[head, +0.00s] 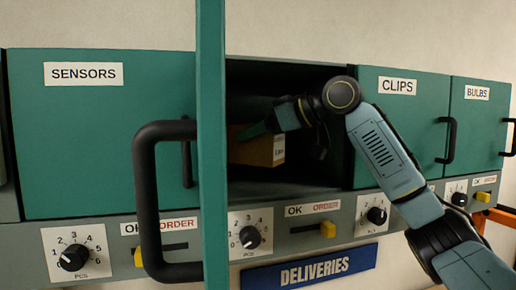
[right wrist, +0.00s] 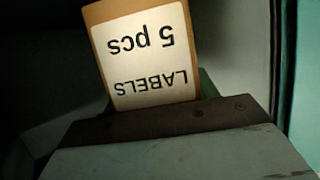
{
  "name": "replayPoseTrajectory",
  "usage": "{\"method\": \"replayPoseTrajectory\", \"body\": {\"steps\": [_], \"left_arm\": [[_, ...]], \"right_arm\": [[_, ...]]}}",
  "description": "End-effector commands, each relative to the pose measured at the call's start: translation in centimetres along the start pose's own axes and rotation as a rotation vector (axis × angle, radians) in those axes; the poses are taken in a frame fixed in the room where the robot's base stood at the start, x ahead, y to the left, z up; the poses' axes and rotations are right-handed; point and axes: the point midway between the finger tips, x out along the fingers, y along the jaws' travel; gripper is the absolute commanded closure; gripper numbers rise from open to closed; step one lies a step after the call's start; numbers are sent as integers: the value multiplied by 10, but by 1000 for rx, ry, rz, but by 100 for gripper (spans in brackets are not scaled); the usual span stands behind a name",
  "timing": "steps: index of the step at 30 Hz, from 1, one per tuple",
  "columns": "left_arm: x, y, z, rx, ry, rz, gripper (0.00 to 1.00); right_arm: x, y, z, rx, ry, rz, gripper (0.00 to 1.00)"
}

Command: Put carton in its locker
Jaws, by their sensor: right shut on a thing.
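The brown carton (head: 256,152) is inside the open locker (head: 300,180) in the head view, near its left side. In the right wrist view the carton (right wrist: 92,14) carries a white label that reads "LABELS 5 pcs" upside down. My right gripper (head: 262,128) reaches into the locker from the right and is shut on the carton. In the right wrist view the gripper (right wrist: 190,112) hides the carton's near end. Whether the carton touches the locker floor is unclear. My left gripper is not in view.
The locker's teal door (head: 211,110) stands open, edge-on, with a black handle (head: 148,200) on its left. The SENSORS (head: 100,140), CLIPS (head: 400,125) and BULBS (head: 475,130) lockers are closed. Below the opening are a dial (head: 250,237), a yellow slider (head: 328,229) and a DELIVERIES sign (head: 310,270).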

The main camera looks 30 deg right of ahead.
Motion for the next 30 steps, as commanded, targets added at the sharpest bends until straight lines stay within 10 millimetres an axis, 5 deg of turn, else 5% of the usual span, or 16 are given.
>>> {"method": "replayPoseTrajectory", "body": {"steps": [10, 25, 26, 30], "left_arm": [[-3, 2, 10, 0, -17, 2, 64], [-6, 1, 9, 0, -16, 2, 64], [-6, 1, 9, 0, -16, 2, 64], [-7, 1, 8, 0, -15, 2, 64]], "right_arm": [[13, 0, 35, 0, 0, 0, 72], [20, 2, 43, 0, 5, 0, 72], [20, 2, 43, 0, 3, 0, 38], [20, 2, 42, 0, 3, 0, 20]]}}
